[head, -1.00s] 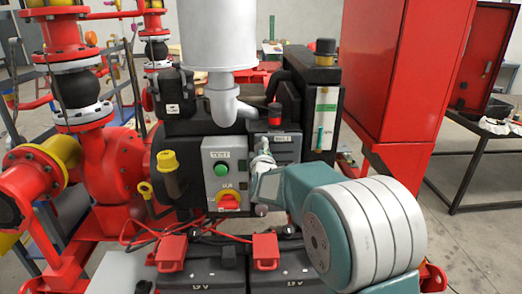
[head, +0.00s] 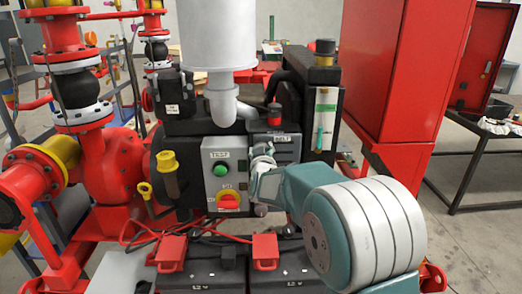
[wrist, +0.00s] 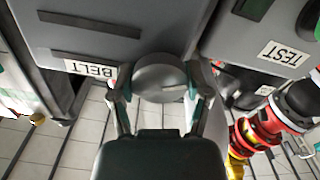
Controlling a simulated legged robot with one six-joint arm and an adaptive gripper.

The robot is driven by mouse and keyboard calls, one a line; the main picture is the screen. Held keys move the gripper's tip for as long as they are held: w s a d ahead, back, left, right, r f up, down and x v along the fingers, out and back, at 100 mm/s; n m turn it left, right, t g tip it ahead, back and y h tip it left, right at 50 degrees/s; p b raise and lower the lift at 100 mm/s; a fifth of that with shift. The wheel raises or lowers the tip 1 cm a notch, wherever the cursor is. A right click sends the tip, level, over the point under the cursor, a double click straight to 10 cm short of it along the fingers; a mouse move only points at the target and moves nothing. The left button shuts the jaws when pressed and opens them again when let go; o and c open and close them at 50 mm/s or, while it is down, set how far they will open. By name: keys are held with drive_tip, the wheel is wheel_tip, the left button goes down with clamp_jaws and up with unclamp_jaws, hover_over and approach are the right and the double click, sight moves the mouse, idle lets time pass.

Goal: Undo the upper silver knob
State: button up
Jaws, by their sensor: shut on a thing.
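The upper silver knob (wrist: 158,76) is a round grey disc with a slot or mark, on the dark grey BELT cover (wrist: 100,25). In the wrist view my gripper (wrist: 161,88) has one finger on each side of the knob and is shut on it. In the head view my gripper (head: 264,160) is in front of the BELT cover (head: 287,146), and it hides the upper knob there. A lower silver knob (head: 261,210) shows just below my gripper.
The TEST control box (head: 225,180) with a green button and a red-yellow switch is close on the left. A black sight-glass column (head: 324,110) stands to the right. Black batteries (head: 205,265) with red clamps lie below. A red cabinet (head: 405,70) stands at right.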

drive_tip(key=m, duration=0.2)
drive_tip(key=f+m, duration=0.1)
drive_tip(key=m, duration=0.2)
drive_tip(key=shift+m, duration=0.3)
drive_tip(key=m, duration=1.1)
drive_tip(key=shift+m, duration=0.3)
drive_tip(key=m, duration=0.5)
drive_tip(key=shift+m, duration=0.4)
drive_tip(key=o, duration=1.2)
drive_tip(key=shift+a+r, duration=0.1)
drive_tip(key=shift+r, duration=0.05)
drive_tip(key=shift+r, duration=0.1)
